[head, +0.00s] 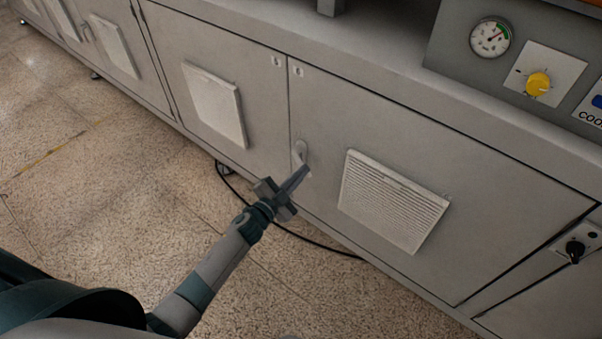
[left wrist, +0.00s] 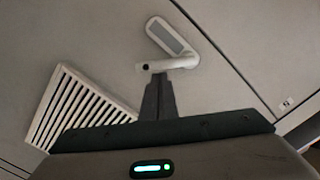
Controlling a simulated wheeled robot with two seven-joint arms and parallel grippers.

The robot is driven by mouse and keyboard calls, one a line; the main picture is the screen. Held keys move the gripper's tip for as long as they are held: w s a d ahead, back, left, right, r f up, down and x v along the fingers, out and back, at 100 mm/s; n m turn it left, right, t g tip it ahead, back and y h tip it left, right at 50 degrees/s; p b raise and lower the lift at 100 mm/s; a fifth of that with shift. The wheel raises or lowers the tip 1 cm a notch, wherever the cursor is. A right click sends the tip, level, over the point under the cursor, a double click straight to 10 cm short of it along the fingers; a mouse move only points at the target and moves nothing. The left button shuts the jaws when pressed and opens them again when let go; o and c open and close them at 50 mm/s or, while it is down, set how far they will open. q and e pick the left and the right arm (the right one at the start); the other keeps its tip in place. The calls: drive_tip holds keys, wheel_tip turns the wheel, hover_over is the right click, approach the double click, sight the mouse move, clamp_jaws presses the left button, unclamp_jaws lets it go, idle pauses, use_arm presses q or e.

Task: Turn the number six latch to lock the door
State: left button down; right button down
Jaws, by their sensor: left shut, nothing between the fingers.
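The latch (head: 300,150) is a small pale handle on the grey cabinet door (head: 330,110), near the door's left edge. In the left wrist view, its oblong plate (left wrist: 172,36) lies flat on the panel, and its lever (left wrist: 178,64) sticks out at an angle from one end of the plate. My left gripper (head: 305,168) is shut and empty, with its fingertips right at the lever. Its fingertips (left wrist: 157,78) show just below the lever there; I cannot tell whether they touch it. My right gripper is not in view.
The door has a louvred vent (head: 394,200), right of the latch. A neighbouring door with a vent (head: 215,104) stands to the left. Small labels (head: 299,71) are too small to read. A black cable (head: 290,233) lies on the floor below. A gauge (head: 490,37) and yellow knob (head: 538,84) sit upper right.

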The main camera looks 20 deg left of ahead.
use_arm(q)
drive_tip(key=shift+f, duration=0.1)
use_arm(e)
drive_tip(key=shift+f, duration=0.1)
